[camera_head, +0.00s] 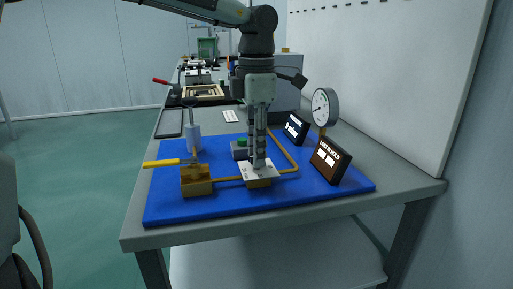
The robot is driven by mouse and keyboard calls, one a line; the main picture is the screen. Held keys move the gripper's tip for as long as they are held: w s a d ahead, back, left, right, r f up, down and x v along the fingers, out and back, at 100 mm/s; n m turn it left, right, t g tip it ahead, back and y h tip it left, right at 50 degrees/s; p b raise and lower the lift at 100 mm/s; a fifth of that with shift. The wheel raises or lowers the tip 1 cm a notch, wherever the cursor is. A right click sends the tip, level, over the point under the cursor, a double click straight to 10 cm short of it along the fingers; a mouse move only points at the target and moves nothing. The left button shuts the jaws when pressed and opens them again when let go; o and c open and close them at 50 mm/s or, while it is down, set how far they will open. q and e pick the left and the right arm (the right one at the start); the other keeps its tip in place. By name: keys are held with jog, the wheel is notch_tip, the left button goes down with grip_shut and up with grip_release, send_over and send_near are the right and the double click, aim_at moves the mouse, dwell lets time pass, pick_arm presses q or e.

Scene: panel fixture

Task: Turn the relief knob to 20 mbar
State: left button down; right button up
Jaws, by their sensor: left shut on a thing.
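My left gripper (258,164) points straight down over a white dial plate (271,174) on a brass block (259,183). Its fingers are closed around the relief knob at the plate's middle. The fingers hide the knob, so its pointer cannot be seen, and the plate's markings are too small to read. A round pressure gauge (323,106) stands at the back right, its reading too small to make out. My right gripper is not in view.
A blue mat (215,210) covers the front of the grey bench (390,203). A yellow-handled valve (195,178) sits left of the dial, with brass pipes around it. Two dark signs (330,159) (297,129) stand at right, before a white wall board (400,70).

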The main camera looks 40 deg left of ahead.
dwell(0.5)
pick_arm(q)
jog(key=c, duration=1.2)
grip_release()
notch_tip(320, 180, up, 12)
